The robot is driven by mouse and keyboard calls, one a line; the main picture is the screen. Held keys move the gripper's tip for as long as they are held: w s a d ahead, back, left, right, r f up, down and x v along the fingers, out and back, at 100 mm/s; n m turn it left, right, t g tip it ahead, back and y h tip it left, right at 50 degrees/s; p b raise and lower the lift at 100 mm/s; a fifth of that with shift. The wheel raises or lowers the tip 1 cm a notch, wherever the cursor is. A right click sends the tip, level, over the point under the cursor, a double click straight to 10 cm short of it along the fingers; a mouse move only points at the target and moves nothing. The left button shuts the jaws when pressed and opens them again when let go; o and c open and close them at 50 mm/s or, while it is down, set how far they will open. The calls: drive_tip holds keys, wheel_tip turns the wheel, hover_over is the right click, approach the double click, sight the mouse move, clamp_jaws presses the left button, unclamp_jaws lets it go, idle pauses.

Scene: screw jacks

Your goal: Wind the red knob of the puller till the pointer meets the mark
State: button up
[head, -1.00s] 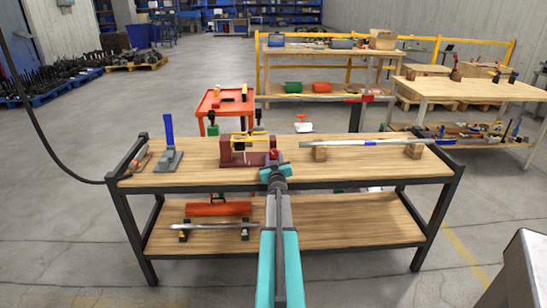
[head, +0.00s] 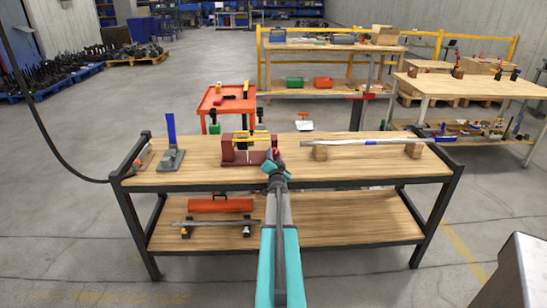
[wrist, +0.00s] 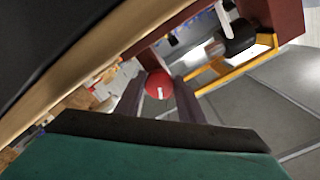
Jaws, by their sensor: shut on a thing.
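The puller (head: 228,155) is a dark red frame with yellow bars, standing on the wooden bench top near its middle. In the wrist view its dark red body (wrist: 283,18) is at the upper right, beside a yellow bar (wrist: 240,70) and a black cylinder (wrist: 236,38). The red knob (wrist: 158,84), with a white stripe, sits between the two dark fingers of my gripper (wrist: 157,97), which is shut on it. In the head view my gripper (head: 272,156) is at the puller's right end and mostly hides the knob. I cannot make out the pointer or the mark.
A grey stand with a blue lever (head: 171,140) is on the left of the bench. A long rod on wooden blocks (head: 365,143) lies to the right. An orange cart (head: 227,100) stands behind. The bench's lower shelf (head: 350,217) is mostly clear at right.

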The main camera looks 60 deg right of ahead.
drive_tip(key=m, duration=0.2)
drive_tip(key=r+m+p, duration=0.1)
drive_tip(key=m, duration=0.2)
drive_tip(key=shift+s+d+m, duration=0.1)
drive_tip(key=shift+d+m, duration=0.1)
drive_tip(key=shift+m, duration=0.1)
drive_tip(key=m+p, duration=0.1)
drive_tip(key=m, duration=0.4)
idle(0.4)
drive_tip(key=o, duration=1)
drive_tip(key=shift+f, duration=0.1)
drive_tip(key=shift+o, duration=0.2)
drive_tip(key=shift+a+f, duration=0.1)
drive_tip(key=shift+a, duration=0.05)
drive_tip(key=shift+a, duration=0.15)
